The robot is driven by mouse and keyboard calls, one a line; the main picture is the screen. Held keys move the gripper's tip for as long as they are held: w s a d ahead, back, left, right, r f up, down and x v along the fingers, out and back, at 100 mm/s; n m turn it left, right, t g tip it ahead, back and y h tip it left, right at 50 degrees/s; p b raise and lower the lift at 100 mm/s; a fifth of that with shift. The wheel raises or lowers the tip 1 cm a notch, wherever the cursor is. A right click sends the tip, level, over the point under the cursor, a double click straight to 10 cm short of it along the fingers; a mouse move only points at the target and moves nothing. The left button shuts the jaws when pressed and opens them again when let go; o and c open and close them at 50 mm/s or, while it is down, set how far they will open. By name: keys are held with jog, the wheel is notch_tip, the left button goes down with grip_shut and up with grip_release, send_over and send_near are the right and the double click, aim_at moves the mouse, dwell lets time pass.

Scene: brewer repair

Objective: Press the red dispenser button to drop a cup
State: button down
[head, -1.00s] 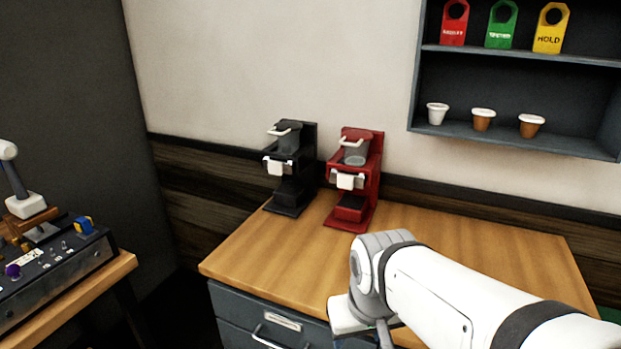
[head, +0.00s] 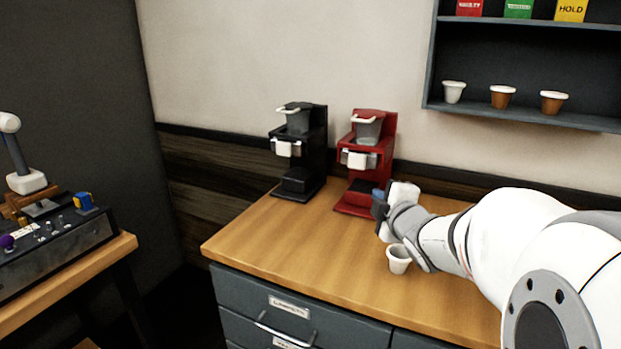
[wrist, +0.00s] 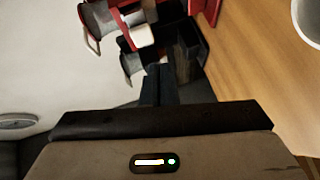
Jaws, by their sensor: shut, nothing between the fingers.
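No red dispenser button can be made out in either view. A white cup (head: 398,260) stands upright on the wooden counter (head: 290,255), just below my wrist in the head view. A white round rim, likely the same cup (wrist: 310,22), shows at the top right of the wrist view. My gripper (head: 379,204) is above the counter, in front of the red brewer's (head: 360,190) right side in the head view. Its dark fingers (wrist: 158,84) are shut together and empty in the wrist view. Whether they touch anything cannot be told.
A black brewer (head: 300,165) stands left of the red one. A wall shelf (head: 520,112) above the right side holds small cups and coloured tags. A control box (head: 60,245) sits on a separate bench at left. The counter's front left is clear.

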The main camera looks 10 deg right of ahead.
jog(key=shift+w+a+r+n+t+y+b, duration=0.2)
jog(key=shift+n+y, duration=0.25)
jog(key=shift+n, duration=0.3)
jog(key=shift+w+a+f+n+t+y+b, duration=0.15)
jog(key=shift+n+t+y, duration=0.1)
jog(key=shift+n+y, duration=0.35)
jog(key=shift+w+a+r+n+t+y+b, duration=0.15)
jog(key=shift+r+n+t+y, duration=0.15)
jog(key=shift+n, duration=0.55)
jog(key=shift+d+f, duration=0.1)
send_near(352, 163)
jog(key=w+a, duration=0.3)
jog(key=shift+w+d+p, duration=0.6)
jog(key=shift+w+d, duration=0.05)
jog(key=shift+w, duration=0.25)
jog(key=shift+w+d, duration=0.3)
jog(key=shift+w, duration=0.2)
